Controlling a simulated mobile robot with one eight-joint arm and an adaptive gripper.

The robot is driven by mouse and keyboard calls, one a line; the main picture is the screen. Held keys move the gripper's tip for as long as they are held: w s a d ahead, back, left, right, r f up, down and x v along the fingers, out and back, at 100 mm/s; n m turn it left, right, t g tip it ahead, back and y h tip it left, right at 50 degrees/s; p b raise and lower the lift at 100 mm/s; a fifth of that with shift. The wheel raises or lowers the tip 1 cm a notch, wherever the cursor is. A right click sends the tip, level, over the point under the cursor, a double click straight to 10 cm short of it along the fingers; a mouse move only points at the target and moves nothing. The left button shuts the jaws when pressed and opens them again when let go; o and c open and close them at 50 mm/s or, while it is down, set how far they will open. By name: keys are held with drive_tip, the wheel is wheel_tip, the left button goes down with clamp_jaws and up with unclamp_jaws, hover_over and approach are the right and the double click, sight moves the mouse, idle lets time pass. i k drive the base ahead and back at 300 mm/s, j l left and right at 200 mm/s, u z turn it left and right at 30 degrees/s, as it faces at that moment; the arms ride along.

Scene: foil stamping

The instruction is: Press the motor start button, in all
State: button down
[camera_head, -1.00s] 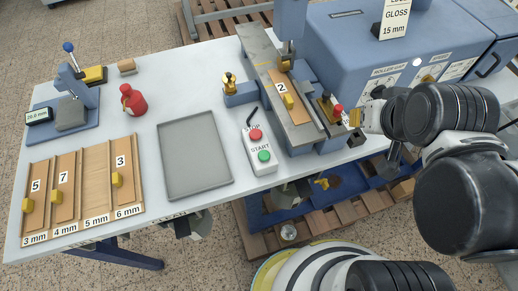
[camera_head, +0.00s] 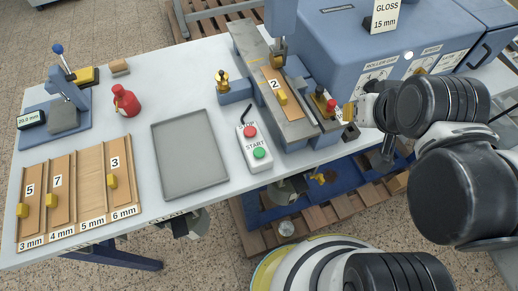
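The motor start button is the green button (camera_head: 260,153) labelled START on a white control box (camera_head: 256,165) at the table's front edge. A red button (camera_head: 250,131) sits above it, with its STOP label partly hidden. My gripper (camera_head: 349,112) is to the right of the box, well apart from the green button. It is beside a red knob (camera_head: 331,105) at the near end of the press bed. The fingers are small and seen from the side, so their opening and any contact with the knob are unclear.
The blue press (camera_head: 350,45) stands behind, with a wooden piece marked 2 (camera_head: 273,85) on its bed. A grey tray (camera_head: 190,155) lies left of the box. A wooden rack (camera_head: 90,200), red bottle (camera_head: 126,100) and gauge stand (camera_head: 70,98) are further left.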

sight(259, 152)
drive_tip(key=k+j+z, duration=0.15)
drive_tip(key=j, duration=0.4)
drive_tip(key=k+j+z, duration=0.15)
drive_tip(key=k+j, duration=0.25)
drive_tip(key=k+j+z, duration=0.15)
drive_tip(key=k+j, duration=0.15)
drive_tip(key=j, duration=0.2)
